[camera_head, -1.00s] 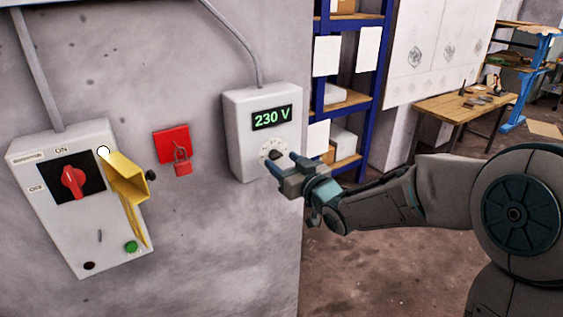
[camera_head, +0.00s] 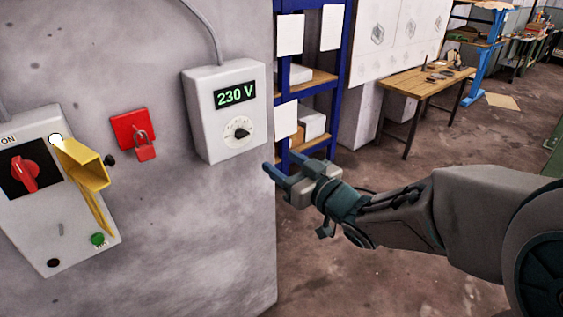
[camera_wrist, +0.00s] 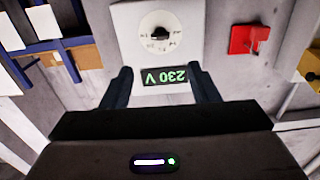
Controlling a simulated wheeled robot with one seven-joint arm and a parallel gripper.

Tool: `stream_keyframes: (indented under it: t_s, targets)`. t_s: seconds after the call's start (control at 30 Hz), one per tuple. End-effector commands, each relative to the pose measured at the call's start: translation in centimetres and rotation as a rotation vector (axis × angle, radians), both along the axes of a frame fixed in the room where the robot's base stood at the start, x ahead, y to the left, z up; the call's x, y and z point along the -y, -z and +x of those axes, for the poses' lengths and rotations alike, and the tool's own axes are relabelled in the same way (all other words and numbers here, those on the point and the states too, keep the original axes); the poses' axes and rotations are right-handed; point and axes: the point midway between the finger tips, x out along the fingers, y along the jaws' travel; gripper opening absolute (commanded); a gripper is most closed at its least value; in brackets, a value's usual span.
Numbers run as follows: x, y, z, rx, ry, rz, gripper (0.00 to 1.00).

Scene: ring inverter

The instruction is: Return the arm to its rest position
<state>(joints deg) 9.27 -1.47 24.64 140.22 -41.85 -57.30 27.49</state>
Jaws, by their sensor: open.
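My gripper (camera_head: 277,167) is open and empty in the head view. It is to the right of and below the white meter box (camera_head: 224,110), apart from it, just past the wall's right edge. The box's display (camera_head: 236,95) reads 230 V in green, and below it is a round dial with a black knob (camera_head: 241,133). In the wrist view, my two fingers (camera_wrist: 160,80) stand apart with nothing between them. The dial (camera_wrist: 160,36) and the display, which appears upside down, show beyond them.
A switch box (camera_head: 45,205) with a red rotary switch (camera_head: 25,173) and yellow flap (camera_head: 85,165) is on the wall at left. A red padlock and plate (camera_head: 134,130) hang between the boxes. Behind stand blue shelves (camera_head: 340,60) and a wooden table (camera_head: 428,86). Open floor lies right.

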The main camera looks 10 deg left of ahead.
Motion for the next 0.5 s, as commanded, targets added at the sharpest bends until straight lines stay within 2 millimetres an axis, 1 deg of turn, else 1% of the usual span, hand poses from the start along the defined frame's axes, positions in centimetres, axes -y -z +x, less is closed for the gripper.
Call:
stream_keyframes:
  t_s: [0.17, 0.27, 0.37, 0.47, 0.5]
  targets:
    - [0.0, 0.0, 0.0, 0.000, 0.000, 0.000, 0.55]
    - [0.5, 0.1, 0.3, -0.005, 0.027, -0.020, 0.55]
    - [2.1, 0.7, 1.1, -0.028, 0.110, -0.081, 0.55]
    - [5.0, 1.6, 2.0, -0.078, 0.242, -0.172, 0.55]
    - [6.5, 2.0, 2.3, -0.105, 0.301, -0.213, 0.55]
